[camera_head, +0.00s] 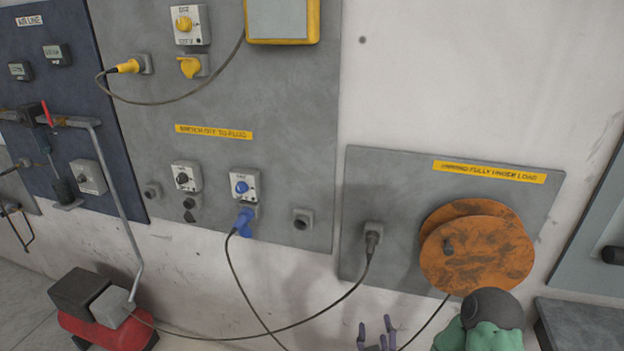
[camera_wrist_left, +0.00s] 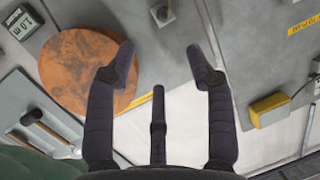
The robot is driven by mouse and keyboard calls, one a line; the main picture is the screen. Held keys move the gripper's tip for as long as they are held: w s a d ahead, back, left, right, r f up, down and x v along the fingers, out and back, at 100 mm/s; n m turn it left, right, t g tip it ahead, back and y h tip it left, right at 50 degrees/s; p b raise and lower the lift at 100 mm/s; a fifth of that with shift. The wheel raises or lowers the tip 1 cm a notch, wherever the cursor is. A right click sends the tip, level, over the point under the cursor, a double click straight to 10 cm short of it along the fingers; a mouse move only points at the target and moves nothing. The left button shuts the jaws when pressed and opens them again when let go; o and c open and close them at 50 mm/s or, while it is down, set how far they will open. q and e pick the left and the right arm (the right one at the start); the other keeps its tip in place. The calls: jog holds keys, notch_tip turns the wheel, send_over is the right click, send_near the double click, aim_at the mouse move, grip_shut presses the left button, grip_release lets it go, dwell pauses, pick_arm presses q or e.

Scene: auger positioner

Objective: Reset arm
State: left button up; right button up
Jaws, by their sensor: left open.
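My left gripper (camera_head: 378,338) shows at the bottom of the head view, its purple fingertips pointing up in front of the wall. In the left wrist view my left gripper (camera_wrist_left: 160,85) has its dark fingers spread wide, with nothing between them. The orange reel (camera_head: 478,247) hangs on the grey panel at the right of the head view, above and right of the gripper. It also shows behind the fingers at the left of the left wrist view (camera_wrist_left: 75,75). My right gripper is not seen.
The grey socket panel (camera_head: 290,150) carries a blue plug (camera_head: 244,220) and a yellow plug (camera_head: 130,66). A black cable (camera_head: 330,300) hangs low across the wall from the reel panel's socket (camera_head: 373,232). A red machine (camera_head: 100,325) stands at lower left.

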pick_arm(q)
jog(key=w+a+f+g, duration=0.25)
jog(key=a+f, duration=0.45)
jog(key=f, duration=0.4)
jog(key=w+a+f+g, duration=0.2)
jog(key=a+f+g, duration=0.3)
jog(key=f, duration=0.6)
jog(key=s+a+f+n+g+h, duration=0.1)
jog(key=s+a+f+g, duration=0.3)
jog(key=s, duration=0.5)
jog(key=s+a+f+n+g+h, duration=0.1)
jog(key=s+a+f+n+g, duration=0.1)
jog(key=s+a+f, duration=0.6)
notch_tip(320, 180, down, 3)
jog(key=shift+s+f+n+g+h+b, duration=0.1)
jog(key=shift+s+n+g+h+b, duration=0.25)
jog(key=shift+s+g, duration=0.45)
jog(key=shift+w+a, duration=0.1)
jog(key=shift+c, duration=0.3)
